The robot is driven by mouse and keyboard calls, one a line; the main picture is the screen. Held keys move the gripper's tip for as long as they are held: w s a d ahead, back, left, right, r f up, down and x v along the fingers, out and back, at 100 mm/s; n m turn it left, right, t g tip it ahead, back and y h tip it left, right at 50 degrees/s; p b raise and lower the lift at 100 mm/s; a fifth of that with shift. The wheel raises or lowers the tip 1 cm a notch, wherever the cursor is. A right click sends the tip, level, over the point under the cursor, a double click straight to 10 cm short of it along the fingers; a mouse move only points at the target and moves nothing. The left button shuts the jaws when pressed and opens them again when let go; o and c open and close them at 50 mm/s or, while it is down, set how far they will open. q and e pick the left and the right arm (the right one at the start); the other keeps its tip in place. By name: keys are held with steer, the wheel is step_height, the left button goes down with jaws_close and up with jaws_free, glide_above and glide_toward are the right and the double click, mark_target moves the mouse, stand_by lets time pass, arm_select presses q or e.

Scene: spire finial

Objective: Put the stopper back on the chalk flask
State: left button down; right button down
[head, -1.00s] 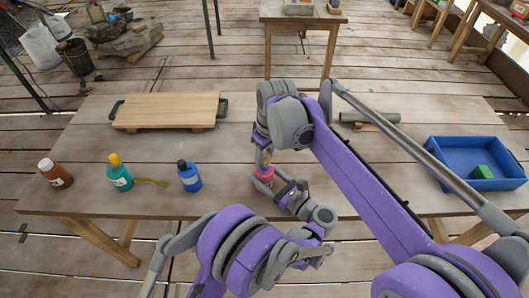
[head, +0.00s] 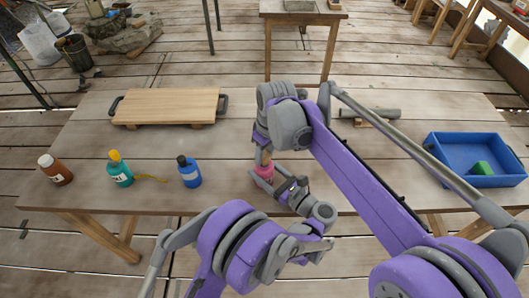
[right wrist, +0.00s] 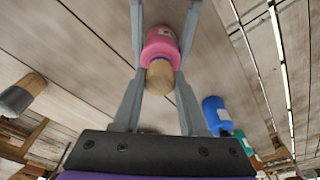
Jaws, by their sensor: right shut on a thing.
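A pink flask (head: 263,174) stands at the table's near middle; it also shows in the right wrist view (right wrist: 160,45). A tan stopper (right wrist: 160,76) is directly over the flask's mouth, in line with it. My right gripper (head: 265,156) reaches down from above and is shut on the stopper. Whether the stopper is seated in the neck cannot be told. My left gripper (head: 275,185) comes from the near right side, with its fingers on both sides of the pink flask, shut on it. The flask's neck is largely hidden.
On the table (head: 220,145) stand blue (head: 189,174), teal (head: 120,171) and brown (head: 56,172) bottles to the left. A wooden board (head: 165,106) lies at the back left. A grey cylinder (head: 368,113) and a blue tray (head: 440,146) with a green block (head: 481,168) are right.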

steer(key=shift+f, duration=0.35)
steer(key=shift+c, duration=1.9)
jaws_free()
step_height(320, 180, up, 12)
steer(key=s+d, duration=0.1)
steer(key=shift+s+d, duration=0.15)
steer(key=shift+d, duration=0.05)
arm_select(q)
jaws_free()
arm_select(e)
steer(key=shift+f, duration=0.1)
